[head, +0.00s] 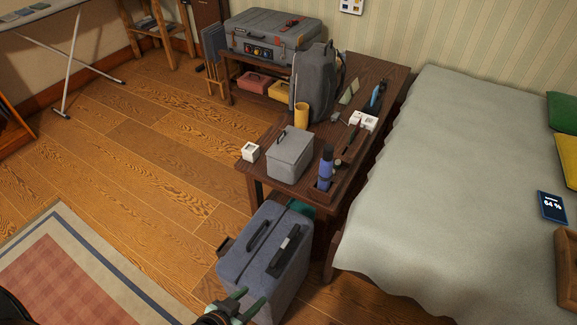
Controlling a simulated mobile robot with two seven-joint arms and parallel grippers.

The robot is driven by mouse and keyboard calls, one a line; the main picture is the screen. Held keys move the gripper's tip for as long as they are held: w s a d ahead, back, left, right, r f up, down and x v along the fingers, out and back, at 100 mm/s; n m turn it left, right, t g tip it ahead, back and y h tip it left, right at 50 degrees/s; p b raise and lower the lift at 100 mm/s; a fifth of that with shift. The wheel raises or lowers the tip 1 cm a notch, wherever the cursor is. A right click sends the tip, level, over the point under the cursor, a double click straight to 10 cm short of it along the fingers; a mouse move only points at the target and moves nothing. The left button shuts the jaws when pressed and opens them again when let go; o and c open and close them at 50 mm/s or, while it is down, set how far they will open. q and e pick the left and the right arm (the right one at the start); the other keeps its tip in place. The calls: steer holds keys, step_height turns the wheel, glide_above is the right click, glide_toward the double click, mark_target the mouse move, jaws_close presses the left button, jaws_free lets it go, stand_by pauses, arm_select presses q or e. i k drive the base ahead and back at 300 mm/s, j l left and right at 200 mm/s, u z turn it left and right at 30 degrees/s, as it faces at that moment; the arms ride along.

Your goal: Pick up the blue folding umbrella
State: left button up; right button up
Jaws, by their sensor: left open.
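A blue upright cylinder with a dark top, which looks like the blue folding umbrella (326,168), stands at the near right corner of the low wooden table (257,172). Its lower end is in or beside a dark tray; I cannot tell which. My left gripper (244,301) shows at the bottom edge with green fingertips. It is open and empty, in front of the blue-grey suitcase and well short of the umbrella. My right gripper is not in view.
The blue-grey suitcase (260,238) stands upright before the table. A grey lidded box (290,157) is left of the umbrella, with a grey backpack (318,85) and yellow cup (301,116) behind. The bed (460,180) borders the right.

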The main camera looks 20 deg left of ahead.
mark_target(326, 163)
steer(key=i+l+u, duration=0.15)
steer(key=u, duration=0.25)
steer(key=i+l+u, duration=0.1)
steer(key=u, duration=0.25)
steer(key=i+l+u, duration=0.1)
steer(key=l+u, duration=0.15)
steer(key=u, duration=0.15)
